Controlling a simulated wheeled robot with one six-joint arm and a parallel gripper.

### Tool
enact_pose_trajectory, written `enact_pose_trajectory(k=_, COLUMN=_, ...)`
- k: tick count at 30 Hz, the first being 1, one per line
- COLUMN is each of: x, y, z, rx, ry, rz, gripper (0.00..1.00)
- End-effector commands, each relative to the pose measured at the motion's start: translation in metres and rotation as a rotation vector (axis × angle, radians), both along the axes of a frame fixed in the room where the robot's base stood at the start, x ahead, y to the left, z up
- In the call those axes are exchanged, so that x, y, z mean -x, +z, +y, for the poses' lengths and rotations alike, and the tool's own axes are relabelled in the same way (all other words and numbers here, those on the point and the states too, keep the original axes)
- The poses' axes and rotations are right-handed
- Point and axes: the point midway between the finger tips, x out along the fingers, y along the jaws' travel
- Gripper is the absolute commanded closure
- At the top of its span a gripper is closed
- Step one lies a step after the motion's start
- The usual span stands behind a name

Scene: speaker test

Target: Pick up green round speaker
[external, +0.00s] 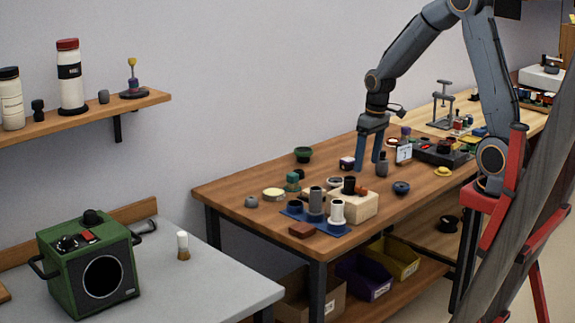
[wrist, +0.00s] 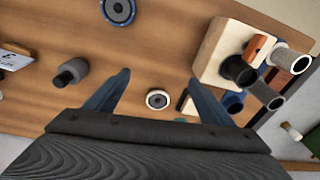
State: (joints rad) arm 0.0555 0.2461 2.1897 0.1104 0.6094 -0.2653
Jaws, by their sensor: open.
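A small round dark-green thing with a black top (external: 303,154) sits near the back edge of the wooden table in the external view; it looks like the green round speaker, but is too small to be sure. I cannot make it out in the wrist view. My gripper (external: 368,166) is open and empty, pointing down above the table, to the right of the green thing and apart from it. In the wrist view my gripper (wrist: 157,76) has its fingers spread, with a pale-rimmed round thing (wrist: 158,99) seen between them.
A pale block with dark cylinders (external: 352,205) and a blue round thing (external: 401,188) stand towards the front. A dark bottle (external: 382,166) and a white card (external: 404,154) are close to my gripper. A boxy green speaker (external: 88,262) stands on the separate grey table.

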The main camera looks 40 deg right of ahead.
Motion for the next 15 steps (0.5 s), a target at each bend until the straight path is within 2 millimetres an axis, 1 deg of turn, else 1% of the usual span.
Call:
enact_pose_trajectory(k=1, x=-0.036, y=-0.002, z=-0.007, rx=-0.008, ry=0.022, rz=-0.019, gripper=0.25)
enact_pose_trajectory(k=2, x=-0.054, y=-0.002, z=-0.01, rx=-0.013, ry=0.038, rz=-0.032, gripper=0.25)
enact_pose_trajectory(k=3, x=-0.079, y=-0.003, z=-0.014, rx=-0.018, ry=0.062, rz=-0.049, gripper=0.25)
enact_pose_trajectory(k=5, x=-0.116, y=-0.004, z=-0.022, rx=-0.027, ry=0.096, rz=-0.077, gripper=0.25)
enact_pose_trajectory(k=6, x=-0.14, y=-0.005, z=-0.027, rx=-0.032, ry=0.12, rz=-0.096, gripper=0.25)
enact_pose_trajectory(k=8, x=-0.174, y=-0.007, z=-0.036, rx=-0.038, ry=0.155, rz=-0.125, gripper=0.25)
enact_pose_trajectory(k=9, x=-0.196, y=-0.008, z=-0.042, rx=-0.04, ry=0.179, rz=-0.146, gripper=0.25)
enact_pose_trajectory(k=12, x=-0.243, y=-0.013, z=-0.057, rx=-0.044, ry=0.236, rz=-0.195, gripper=0.25)
enact_pose_trajectory(k=15, x=-0.279, y=-0.017, z=-0.07, rx=-0.044, ry=0.284, rz=-0.236, gripper=0.25)
